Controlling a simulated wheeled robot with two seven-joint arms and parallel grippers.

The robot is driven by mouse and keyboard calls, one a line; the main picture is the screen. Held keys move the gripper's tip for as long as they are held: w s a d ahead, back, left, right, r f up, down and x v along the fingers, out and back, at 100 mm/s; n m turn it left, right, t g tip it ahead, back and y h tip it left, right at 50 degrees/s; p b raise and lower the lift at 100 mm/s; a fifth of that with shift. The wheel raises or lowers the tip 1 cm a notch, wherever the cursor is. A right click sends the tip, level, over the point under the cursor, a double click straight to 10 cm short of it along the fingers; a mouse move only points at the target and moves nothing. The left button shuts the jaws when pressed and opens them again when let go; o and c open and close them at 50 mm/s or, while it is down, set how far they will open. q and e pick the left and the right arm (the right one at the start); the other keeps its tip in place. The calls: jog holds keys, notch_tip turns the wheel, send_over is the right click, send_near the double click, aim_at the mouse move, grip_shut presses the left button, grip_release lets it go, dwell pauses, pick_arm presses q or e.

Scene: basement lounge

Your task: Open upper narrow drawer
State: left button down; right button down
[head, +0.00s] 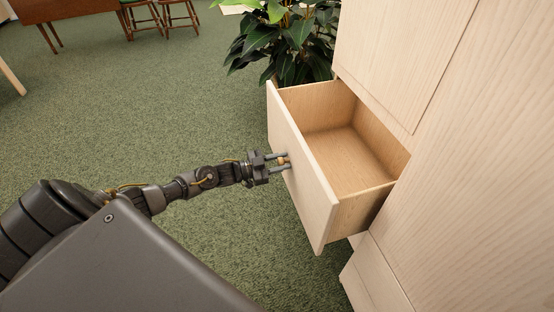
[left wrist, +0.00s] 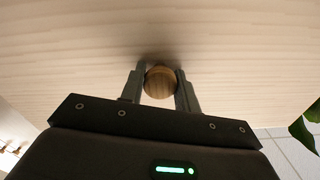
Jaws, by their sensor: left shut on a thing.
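The drawer (head: 304,175) of the pale wood cabinet stands pulled well out, and its inside looks empty. Its front panel faces left in the head view and fills most of the left wrist view (left wrist: 80,60). A small round wooden knob (left wrist: 160,83) sits on the front panel. My left gripper (head: 284,161) is shut on the knob, with one finger on each side of it; the fingers also show in the left wrist view (left wrist: 160,92). My right gripper is not in view.
The cabinet (head: 480,170) rises on the right, with a closed panel above the drawer and another front (head: 375,280) below. A leafy plant (head: 285,45) stands just behind the drawer. Green carpet (head: 150,110) is clear to the left. A table (head: 60,10) and stools (head: 160,15) stand far back.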

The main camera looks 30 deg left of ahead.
pick_arm(q)
jog(key=shift+s, duration=0.1)
jog(key=c, duration=1)
grip_release()
jog(key=shift+a, duration=0.1)
jog(key=shift+c, duration=0.2)
jog(key=shift+s, duration=0.1)
jog(key=shift+s+a, duration=0.25)
jog(key=shift+a, duration=0.05)
jog(key=v, duration=1)
jog(key=shift+p, duration=0.3)
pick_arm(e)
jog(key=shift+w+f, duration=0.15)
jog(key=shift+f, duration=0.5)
